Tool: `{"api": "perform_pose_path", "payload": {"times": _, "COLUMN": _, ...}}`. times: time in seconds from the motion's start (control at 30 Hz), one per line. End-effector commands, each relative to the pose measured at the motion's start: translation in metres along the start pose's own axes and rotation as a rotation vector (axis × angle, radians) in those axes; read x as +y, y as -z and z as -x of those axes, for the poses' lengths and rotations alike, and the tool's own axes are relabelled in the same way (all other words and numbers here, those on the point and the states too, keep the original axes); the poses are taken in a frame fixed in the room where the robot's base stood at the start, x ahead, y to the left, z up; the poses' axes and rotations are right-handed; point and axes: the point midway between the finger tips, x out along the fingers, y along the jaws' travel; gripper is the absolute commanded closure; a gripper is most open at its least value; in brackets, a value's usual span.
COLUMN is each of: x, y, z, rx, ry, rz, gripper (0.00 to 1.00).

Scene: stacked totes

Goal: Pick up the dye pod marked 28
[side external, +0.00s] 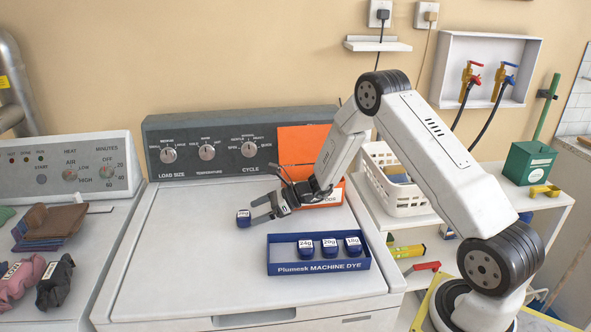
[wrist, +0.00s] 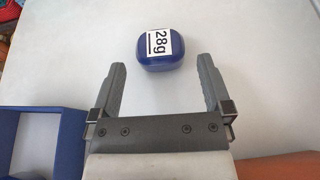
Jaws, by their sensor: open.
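The dye pod marked 28g (wrist: 148,58) is a small dark blue rounded pod with a white label. It sits alone on the white washer top, and it also shows in the side view (side external: 243,219), left of the blue tray. My gripper (side external: 260,213) is open and empty, low over the washer top just right of the pod. In the wrist view my gripper (wrist: 163,70) has its two fingers spread wide, with the pod ahead, around the gap between the fingertips. I cannot tell the exact height of the fingers above the lid.
A blue Plumesk Machine Dye tray (side external: 318,267) holds pods marked 24g (side external: 305,249), 20g (side external: 329,247) and 18g (side external: 353,246), close to my gripper. The lid left of the pod is clear.

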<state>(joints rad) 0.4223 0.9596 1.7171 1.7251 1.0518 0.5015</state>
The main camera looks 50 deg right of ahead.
Motion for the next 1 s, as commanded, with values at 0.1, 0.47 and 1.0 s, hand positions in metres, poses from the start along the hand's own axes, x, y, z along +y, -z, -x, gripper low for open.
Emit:
{"api": "perform_pose_path", "payload": {"times": 0.1, "x": 0.001, "y": -0.001, "z": -0.018, "rx": 0.000, "ry": -0.004, "rz": 0.002, "gripper": 0.00}}
{"api": "perform_pose_path", "payload": {"times": 0.47, "x": 0.001, "y": -0.001, "z": -0.046, "rx": 0.001, "ry": -0.002, "rz": 0.002, "gripper": 0.00}}
{"api": "perform_pose_path", "payload": {"times": 1.0, "x": 0.000, "y": -0.001, "z": -0.045, "rx": 0.000, "ry": -0.001, "rz": 0.002, "gripper": 0.22}}
